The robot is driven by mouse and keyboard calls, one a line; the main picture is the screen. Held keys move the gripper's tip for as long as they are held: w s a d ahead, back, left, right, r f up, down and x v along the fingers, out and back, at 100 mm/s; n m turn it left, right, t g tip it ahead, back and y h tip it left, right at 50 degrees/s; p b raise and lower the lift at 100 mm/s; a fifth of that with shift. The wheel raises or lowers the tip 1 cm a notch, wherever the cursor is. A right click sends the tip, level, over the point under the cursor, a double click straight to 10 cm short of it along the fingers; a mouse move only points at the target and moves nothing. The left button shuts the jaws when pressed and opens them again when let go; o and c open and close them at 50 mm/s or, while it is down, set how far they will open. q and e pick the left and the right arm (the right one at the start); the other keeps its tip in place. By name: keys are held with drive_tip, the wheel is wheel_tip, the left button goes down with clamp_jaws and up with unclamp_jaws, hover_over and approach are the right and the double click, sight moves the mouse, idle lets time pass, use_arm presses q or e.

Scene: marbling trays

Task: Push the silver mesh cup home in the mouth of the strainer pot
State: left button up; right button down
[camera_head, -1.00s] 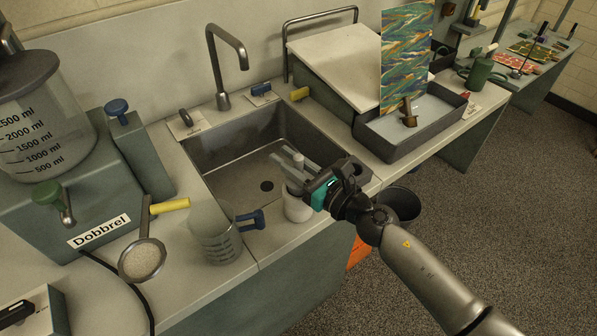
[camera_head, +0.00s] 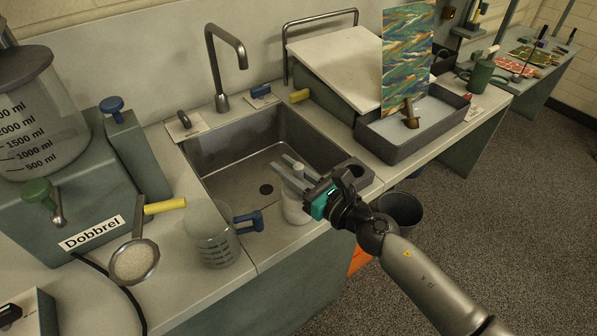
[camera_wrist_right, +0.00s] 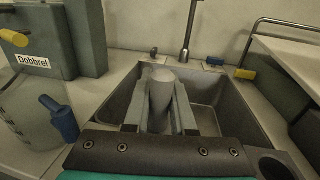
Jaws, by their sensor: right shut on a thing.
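My right gripper (camera_head: 297,175) is over the front edge of the sink, its fingers shut around a grey, rounded cylinder that I take for the silver mesh cup (camera_wrist_right: 161,88). In the right wrist view the cylinder stands between the two fingers (camera_wrist_right: 160,108). In the head view the fingers mostly hide it. Directly below the fingers is a pale, round pot (camera_head: 295,209), which I take for the strainer pot, on the counter by the sink. Its mouth is hidden, so I cannot tell how deep the cup sits. My left gripper is not in view.
A clear beaker (camera_head: 212,240) with a blue handle stands left of the pot. A yellow-handled strainer (camera_head: 135,262) is farther left. The sink (camera_head: 235,182) lies behind the pot. A dark tray (camera_head: 400,152) is at the right. A bin (camera_head: 402,208) stands on the floor.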

drive_tip(key=c, duration=0.7)
unclamp_jaws()
drive_tip(key=shift+b+v, duration=1.75)
drive_tip(key=shift+v, duration=5.9)
drive_tip(key=shift+r, duration=0.1)
